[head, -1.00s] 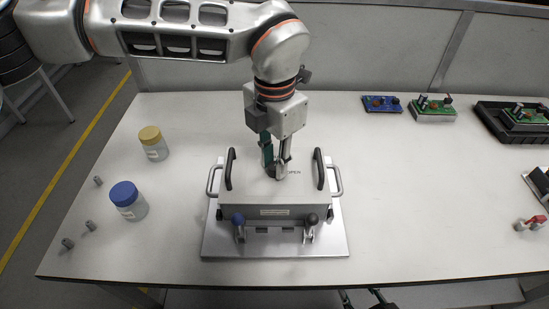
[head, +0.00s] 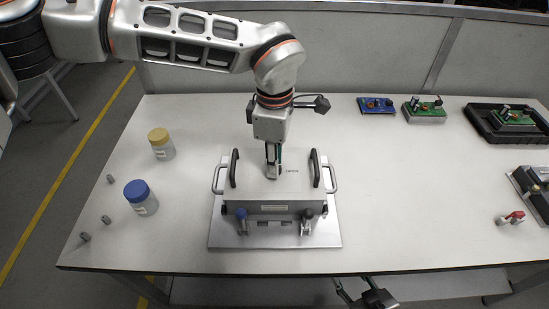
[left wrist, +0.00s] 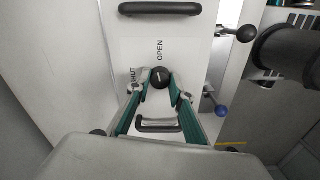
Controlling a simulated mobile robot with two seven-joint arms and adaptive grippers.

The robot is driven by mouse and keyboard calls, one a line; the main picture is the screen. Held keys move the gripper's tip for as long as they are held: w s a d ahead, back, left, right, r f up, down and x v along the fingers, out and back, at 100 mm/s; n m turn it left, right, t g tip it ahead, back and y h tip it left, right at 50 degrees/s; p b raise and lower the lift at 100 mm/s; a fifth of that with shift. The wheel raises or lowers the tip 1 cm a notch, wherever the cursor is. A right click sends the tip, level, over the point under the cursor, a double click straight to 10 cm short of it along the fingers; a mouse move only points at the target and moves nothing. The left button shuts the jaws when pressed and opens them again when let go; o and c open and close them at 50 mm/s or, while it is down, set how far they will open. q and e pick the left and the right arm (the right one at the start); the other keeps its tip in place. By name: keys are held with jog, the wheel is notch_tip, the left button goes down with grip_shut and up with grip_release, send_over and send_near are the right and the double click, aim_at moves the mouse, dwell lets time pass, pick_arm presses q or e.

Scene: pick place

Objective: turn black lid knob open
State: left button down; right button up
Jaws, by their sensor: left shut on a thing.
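The grey box with a lid (head: 250,185) stands on a metal plate (head: 225,240) in the middle of the table in the head view. The round black knob (left wrist: 160,75) on the lid shows in the left wrist view, with the word OPEN above it and SHUT to its left. My left gripper (head: 273,174) points down at the lid and is shut on the knob, a green-padded finger on each side. In the head view the fingers mostly hide the knob. Part of my right gripper (head: 372,297) shows below the table's front edge; its fingers are unclear.
Two black handles flank the lid. A blue-knobbed clamp (head: 241,216) and a black-knobbed clamp (head: 307,216) are at the box front. Jars with yellow (head: 159,137) and blue (head: 137,191) lids stand left. Circuit boards (head: 424,107) lie at the back right.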

pick_arm(q)
jog(key=shift+m+p, duration=0.3)
jog(key=shift+m, duration=0.8)
jog(key=c, duration=1.8)
grip_release()
notch_tip(320, 180, up, 12)
